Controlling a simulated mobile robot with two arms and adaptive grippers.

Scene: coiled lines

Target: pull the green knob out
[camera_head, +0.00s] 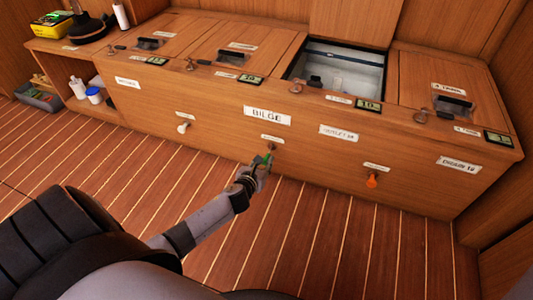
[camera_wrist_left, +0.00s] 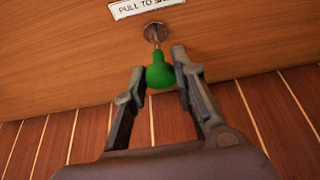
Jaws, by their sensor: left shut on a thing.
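The green knob (camera_head: 267,157) is on the front panel of the wooden bench, below the BILGE label (camera_head: 267,115). In the left wrist view the knob (camera_wrist_left: 160,75) is a rounded green shape on a short thin stem, which comes from a round dark fitting (camera_wrist_left: 154,31) in the panel. My left gripper (camera_head: 261,167) has its fingers on both sides of the knob and is shut on it. In the left wrist view the gripper (camera_wrist_left: 160,68) reaches up at the knob from below. My right gripper is not in view.
A white knob (camera_head: 183,128) and an orange knob (camera_head: 372,181) are on the same panel, left and right. An open hatch (camera_head: 338,70) shows a pale bin inside. Bottles (camera_head: 78,88) stand in a low shelf at left. The plank floor in front is clear.

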